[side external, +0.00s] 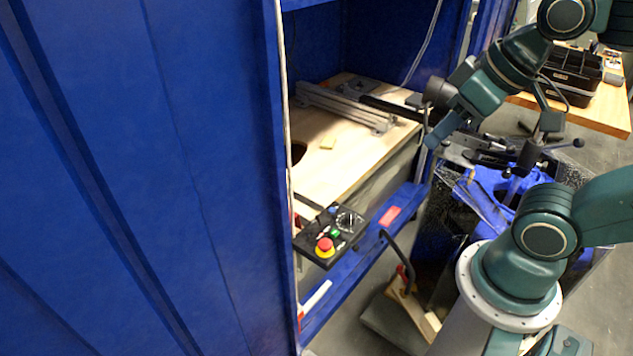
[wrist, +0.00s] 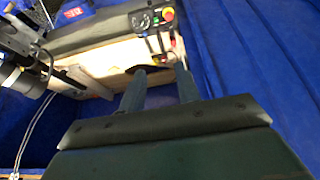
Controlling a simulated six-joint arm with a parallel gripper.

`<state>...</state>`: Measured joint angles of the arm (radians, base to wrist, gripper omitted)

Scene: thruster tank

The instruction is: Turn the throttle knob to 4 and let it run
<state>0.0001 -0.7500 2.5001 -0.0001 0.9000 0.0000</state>
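The throttle knob is a dark dial with pale markings (side external: 347,220) on a black control panel (side external: 313,240) at the front edge of the blue cabinet. The dial also shows in the wrist view (wrist: 141,20), near the top; its setting is too small to read. My gripper (side external: 432,143) is up and to the right of the panel, clear of it. In the wrist view my gripper (wrist: 160,72) has its two fingers apart with nothing between them.
A red emergency button (side external: 324,246) on a yellow base and a green button (side external: 335,233) share the panel. A wooden board (side external: 340,165) with a metal rail lies inside the cabinet. A black water tank (side external: 447,225) with clamps stands below my gripper.

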